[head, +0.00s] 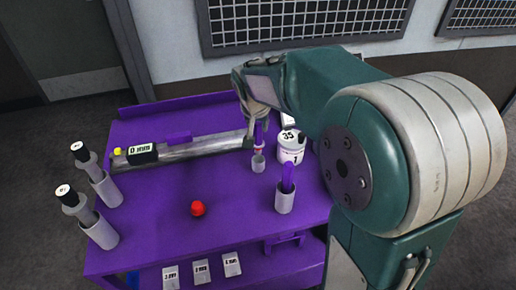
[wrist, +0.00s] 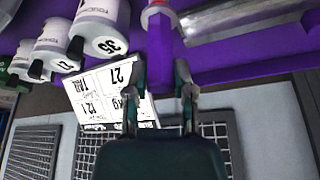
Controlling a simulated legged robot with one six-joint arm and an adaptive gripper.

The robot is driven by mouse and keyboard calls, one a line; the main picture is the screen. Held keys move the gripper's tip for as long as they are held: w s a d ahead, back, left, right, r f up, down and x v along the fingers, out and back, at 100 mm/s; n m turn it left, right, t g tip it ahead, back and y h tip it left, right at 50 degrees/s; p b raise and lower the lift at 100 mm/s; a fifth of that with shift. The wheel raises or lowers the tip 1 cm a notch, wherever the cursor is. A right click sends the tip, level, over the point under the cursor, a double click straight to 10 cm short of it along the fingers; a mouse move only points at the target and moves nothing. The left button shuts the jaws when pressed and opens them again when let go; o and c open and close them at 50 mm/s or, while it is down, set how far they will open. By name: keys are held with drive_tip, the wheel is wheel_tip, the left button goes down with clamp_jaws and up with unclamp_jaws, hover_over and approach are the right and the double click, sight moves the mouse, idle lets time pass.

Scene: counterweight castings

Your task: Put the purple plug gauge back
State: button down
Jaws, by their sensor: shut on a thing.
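The purple plug gauge (head: 259,131) hangs upright below my gripper (head: 256,112) in the head view. A small grey cup (head: 258,164) stands right under it. I cannot tell whether the gauge's lower end is above the cup or just inside it. In the wrist view the gauge's purple handle (wrist: 161,60) lies between the two fingers of my gripper (wrist: 160,92), which are shut on it. Its pale end with a red band is at the top edge there. Another purple handle (head: 288,174) stands in a larger grey cup (head: 285,202) nearer the front right.
A white weight marked 35 (head: 291,148) stands close right of the small cup. A long grey bar (head: 190,150) lies behind on the purple table (head: 160,215). Two tilted grey holders (head: 105,188) (head: 100,231) stand left. A red knob (head: 197,208) sits mid-table.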

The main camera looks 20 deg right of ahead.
sight(257, 137)
drive_tip(key=shift+f, duration=2.85)
drive_tip(key=shift+f, duration=0.2)
drive_tip(key=shift+c, duration=2.3)
unclamp_jaws()
drive_tip(key=shift+r, duration=0.3)
drive_tip(key=v, duration=1.2)
drive_tip(key=s+d+n+t+y, duration=0.1)
drive_tip(key=s+n, duration=0.3)
drive_tip(key=s, duration=1.7)
drive_tip(key=shift+s+d+f+n+y, duration=0.25)
drive_tip(key=shift+s+d+n+y, duration=0.05)
drive_tip(key=shift+s+d+y, duration=0.1)
